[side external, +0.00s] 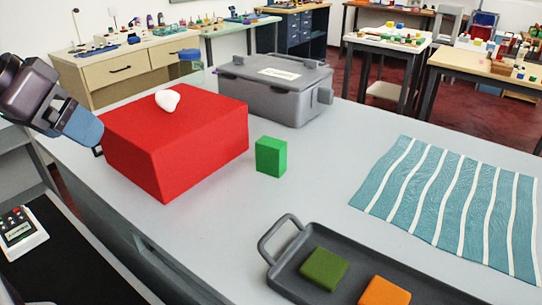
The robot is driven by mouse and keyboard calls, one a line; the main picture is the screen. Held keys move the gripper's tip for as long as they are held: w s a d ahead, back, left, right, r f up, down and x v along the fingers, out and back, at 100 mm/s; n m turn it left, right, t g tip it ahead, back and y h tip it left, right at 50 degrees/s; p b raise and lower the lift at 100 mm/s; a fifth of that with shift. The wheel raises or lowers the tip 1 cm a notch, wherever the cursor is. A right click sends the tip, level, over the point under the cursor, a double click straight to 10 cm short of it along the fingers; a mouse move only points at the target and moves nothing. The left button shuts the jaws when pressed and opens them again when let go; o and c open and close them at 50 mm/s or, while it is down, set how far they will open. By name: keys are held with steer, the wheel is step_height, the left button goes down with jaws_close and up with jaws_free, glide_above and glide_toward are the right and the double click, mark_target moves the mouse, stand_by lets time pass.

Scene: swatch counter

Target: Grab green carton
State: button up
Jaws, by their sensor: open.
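The green carton (271,157) is a small bright green block standing upright on the grey counter, just right of a large red box and apart from it. My gripper (98,151) is at the left, by the left edge of the red box, well away from the carton. The red box lies between them. Only a small dark part of the fingers shows; the jaws are open, and nothing is seen in them.
The red box (180,150) bears a white lump (167,100). A grey case (275,92) stands behind. A dark tray (285,277) at the front holds an olive-green block (324,269) and an orange block (385,292). A striped teal cloth (455,205) lies right. Counter around the carton's right is clear.

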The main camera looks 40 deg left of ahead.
steer(key=w+d+f+n+t+h, duration=0.15)
steer(key=w+d+n, duration=0.25)
steer(key=w, duration=0.4)
steer(key=n+t+y, duration=0.1)
steer(key=n+t, duration=0.8)
steer(key=n, duration=1.7)
glide_toward(275, 141)
steer(key=shift+s+d+f, duration=0.1)
steer(key=shift+s+d, duration=0.2)
steer(key=shift+d, duration=0.3)
steer(key=shift+s+d+f, duration=0.1)
steer(key=shift+s+d, duration=0.2)
steer(key=shift+d, duration=0.3)
steer(key=n, duration=0.1)
steer(key=n+y, duration=0.1)
steer(key=n, duration=0.1)
steer(key=a+f+n+y, duration=0.1)
steer(key=n, duration=0.1)
steer(key=shift+s+t+y, duration=0.25)
steer(key=w, duration=0.7)
steer(key=shift+w+a, duration=0.25)
steer(key=shift+a, duration=0.15)
steer(key=w, duration=0.5)
steer(key=shift+a+r, duration=0.15)
steer(key=shift+a, duration=0.25)
